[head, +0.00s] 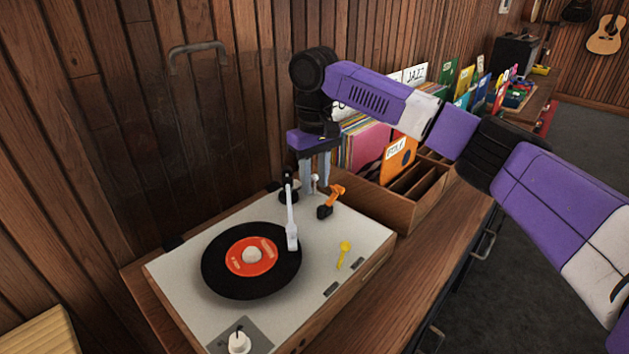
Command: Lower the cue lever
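The turntable (185,276) has a pale top, with a black record with an orange label (240,262) on its platter. The white tonearm (290,212) reaches over the record's right edge; I cannot tell if its tip touches the record. An orange lever (335,197) on a dark mount stands right of the tonearm base, tilted up to the right. A smaller yellow lever (344,252) sits nearer the front right. No label shows which is the cue lever. My gripper (315,188) points down behind and slightly left of the orange lever, fingers apart, with nothing visible between them.
A wooden record crate (400,212) with sleeves and dividers stands close on the right of the turntable. A white knob (239,342) is at its front left corner. The wood-panelled wall (120,120) is close behind.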

